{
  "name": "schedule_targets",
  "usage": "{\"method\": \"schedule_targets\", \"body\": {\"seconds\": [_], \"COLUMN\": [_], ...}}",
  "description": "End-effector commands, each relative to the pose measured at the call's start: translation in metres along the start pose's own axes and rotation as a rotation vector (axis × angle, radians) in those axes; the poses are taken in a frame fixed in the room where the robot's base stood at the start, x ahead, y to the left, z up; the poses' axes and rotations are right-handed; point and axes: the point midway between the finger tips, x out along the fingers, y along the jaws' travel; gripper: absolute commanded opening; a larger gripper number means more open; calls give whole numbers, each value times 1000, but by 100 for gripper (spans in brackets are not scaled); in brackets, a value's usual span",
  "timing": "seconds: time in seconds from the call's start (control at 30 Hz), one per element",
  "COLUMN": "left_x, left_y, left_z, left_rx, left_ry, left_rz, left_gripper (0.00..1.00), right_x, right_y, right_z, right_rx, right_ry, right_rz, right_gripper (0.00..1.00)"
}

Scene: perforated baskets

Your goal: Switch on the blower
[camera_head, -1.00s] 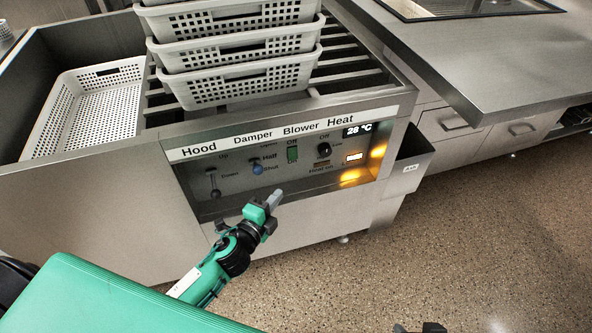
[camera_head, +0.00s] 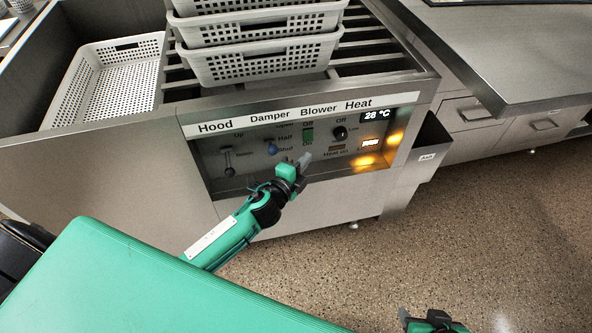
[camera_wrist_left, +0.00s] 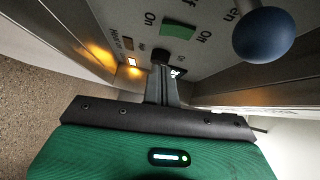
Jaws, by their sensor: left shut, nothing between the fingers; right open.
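The control panel (camera_head: 290,120) has a green blower switch (camera_head: 308,135) under the "Blower" label, with "Off" above it and "On" below. The switch also shows in the left wrist view (camera_wrist_left: 178,29). My left gripper (camera_head: 304,160) is shut and empty, with its fingertips just below the switch in the head view. In the left wrist view its shut fingers (camera_wrist_left: 162,84) point toward the panel below the green switch; I cannot tell whether they touch anything. My right gripper (camera_head: 436,323) is only partly in view at the bottom edge, far from the panel, and open.
Left of the switch are the blue damper knob (camera_head: 272,149) and the hood lever (camera_head: 227,160). The heat knob (camera_head: 340,132), display (camera_head: 377,115) and lit indicators are to the right. Stacked white baskets (camera_head: 262,58) stand above the panel. A small bin (camera_head: 429,143) hangs at right.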

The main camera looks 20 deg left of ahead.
Motion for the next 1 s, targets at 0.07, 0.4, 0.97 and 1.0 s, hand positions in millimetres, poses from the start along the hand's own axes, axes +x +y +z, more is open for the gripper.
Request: {"method": "schedule_targets", "body": {"seconds": [0.07, 0.4, 0.97, 1.0], "left_x": [14, 46, 49, 49], "left_y": [0, 1, 2, 3], "left_z": [0, 25, 29, 29], "left_rx": [1, 1, 4, 7], "left_ry": [0, 0, 0, 0], "left_rz": [-1, 1, -4, -7], "left_gripper": [0, 0, 0, 0], "right_x": [2, 8, 13, 15], "right_y": [-2, -9, -12, -16], "right_z": [-2, -5, -6, -10], "right_rx": [-1, -4, -12, -15], "right_ry": [15, 68, 95, 123], "right_rz": [-5, -22, -33, -43], "right_gripper": [48, 48, 48, 48]}}
